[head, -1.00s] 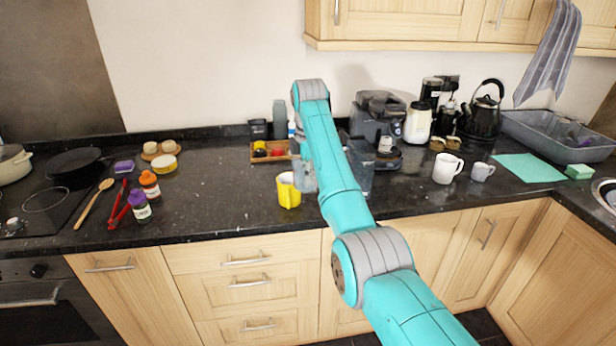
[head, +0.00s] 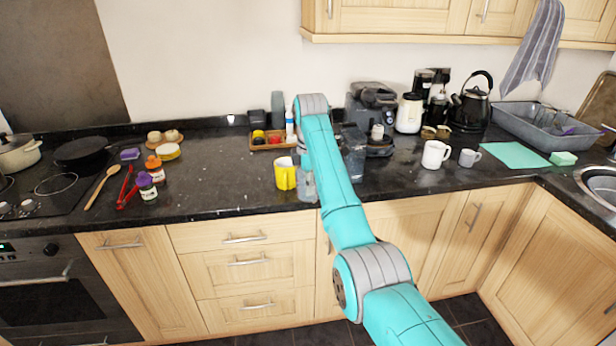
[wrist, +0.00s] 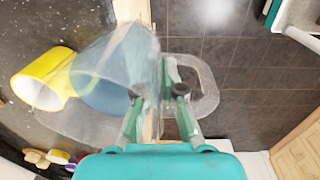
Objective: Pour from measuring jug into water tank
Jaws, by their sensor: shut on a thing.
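The clear measuring jug (head: 308,187) shows just left of my arm near the counter's front edge in the head view. My gripper (wrist: 163,92) is shut on the jug's handle side. The head view hides the gripper behind my arm. A smoky see-through box that looks like the water tank (head: 355,163) stands right of my arm, in front of the coffee machine (head: 373,110). The jug's contents are unclear.
A yellow mug (head: 285,175) stands close left of the jug. A wooden tray (head: 270,139) with small items lies behind. A white mug (head: 435,154) and a grey mug (head: 469,157) stand further right.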

